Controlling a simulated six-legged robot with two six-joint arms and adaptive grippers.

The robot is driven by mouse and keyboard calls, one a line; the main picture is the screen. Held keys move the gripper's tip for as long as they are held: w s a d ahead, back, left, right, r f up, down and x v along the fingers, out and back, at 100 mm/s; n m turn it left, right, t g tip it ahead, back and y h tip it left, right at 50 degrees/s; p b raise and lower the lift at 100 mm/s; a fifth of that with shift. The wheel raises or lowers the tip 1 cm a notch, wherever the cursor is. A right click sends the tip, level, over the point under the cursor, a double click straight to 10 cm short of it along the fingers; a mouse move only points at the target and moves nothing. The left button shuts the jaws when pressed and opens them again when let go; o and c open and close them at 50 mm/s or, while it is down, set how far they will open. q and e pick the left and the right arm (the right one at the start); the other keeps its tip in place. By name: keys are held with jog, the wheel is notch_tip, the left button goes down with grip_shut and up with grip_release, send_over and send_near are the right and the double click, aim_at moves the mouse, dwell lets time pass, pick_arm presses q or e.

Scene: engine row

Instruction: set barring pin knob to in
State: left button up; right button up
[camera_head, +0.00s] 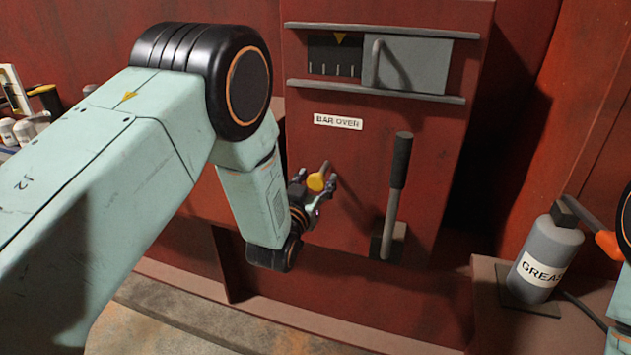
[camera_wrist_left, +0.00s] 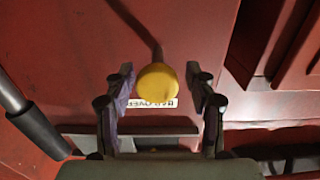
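The barring pin knob (camera_head: 316,182) is a yellow ball on the red engine panel, below the "BAR OVER" label. In the left wrist view the yellow knob (camera_wrist_left: 157,82) sits between the fingers, with a thin dark line running up behind it. My left gripper (camera_head: 314,188) is at the knob, reaching in from the left. In the left wrist view my left gripper (camera_wrist_left: 160,76) is open, one finger on each side of the knob, with a visible gap on both sides. My right gripper does not show; only part of that arm is at the right edge.
A lever with a dark grip (camera_head: 398,165) stands right of the knob. The "BAR OVER" label (camera_head: 338,122) and a grey sliding plate (camera_head: 420,66) between two rails are above. A grease bottle (camera_head: 545,255) stands on a ledge at right. The floor in front is clear.

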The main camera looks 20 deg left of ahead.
aim_at(321, 172)
pick_arm(q)
jog(key=shift+s+d+r, duration=0.2)
jog(key=shift+s+r, duration=0.05)
jog(key=c, duration=0.4)
jog(key=shift+f, duration=0.15)
grip_shut()
jog(key=shift+w, duration=0.15)
jog(key=shift+w+b, duration=0.7)
jog(key=shift+w, duration=0.9)
